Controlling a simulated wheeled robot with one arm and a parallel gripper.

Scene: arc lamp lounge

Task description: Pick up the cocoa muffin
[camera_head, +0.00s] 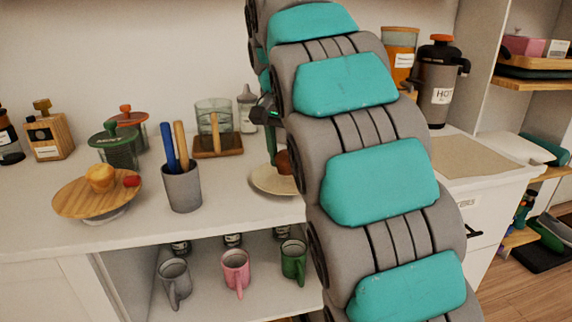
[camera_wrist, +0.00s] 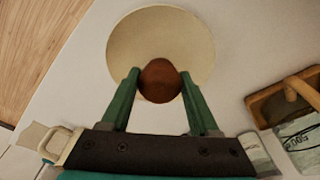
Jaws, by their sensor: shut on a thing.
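The cocoa muffin (camera_wrist: 160,82) is a round, dark brown thing between the two green fingers of my gripper (camera_wrist: 160,85) in the wrist view. The fingers are shut on it from both sides. A cream round plate (camera_wrist: 150,32) lies beneath it. In the head view the muffin (camera_head: 284,161) shows partly beside my arm, over the plate (camera_head: 266,184). My arm hides the right part of both. I cannot tell whether the muffin touches the plate.
A wooden stand (camera_head: 72,201) with a golden muffin (camera_head: 100,178) stands left on the white counter. A grey cup (camera_head: 183,190) of utensils and a wooden tray (camera_head: 218,148) with a glass container stand near the plate. Mugs (camera_head: 235,268) sit on the shelf below.

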